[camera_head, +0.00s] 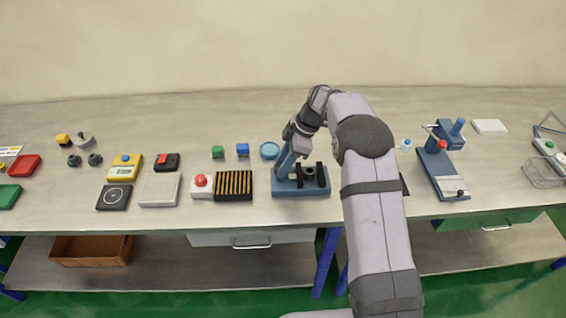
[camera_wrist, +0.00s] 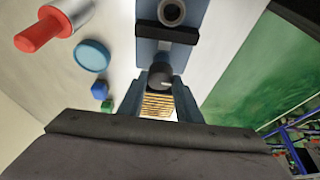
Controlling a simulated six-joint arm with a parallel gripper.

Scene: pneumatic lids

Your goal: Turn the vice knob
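The vice has a blue base (camera_head: 302,190) with black jaws, and a grey ring-shaped part (camera_head: 309,172) stands between them. In the wrist view the vice shows its blue body (camera_wrist: 147,50), a black jaw (camera_wrist: 167,33) and the round dark knob (camera_wrist: 160,76) at its near end. My gripper (camera_head: 285,173) is low at the left end of the vice. Its blue fingers (camera_wrist: 159,88) are apart, one on each side of the knob. I cannot tell whether they touch it. In the head view the gripper hides the knob.
A black-and-orange striped rack (camera_head: 235,185) and a red button box (camera_head: 201,186) stand left of the vice. A red cylinder (camera_wrist: 40,33) shows in the wrist view.

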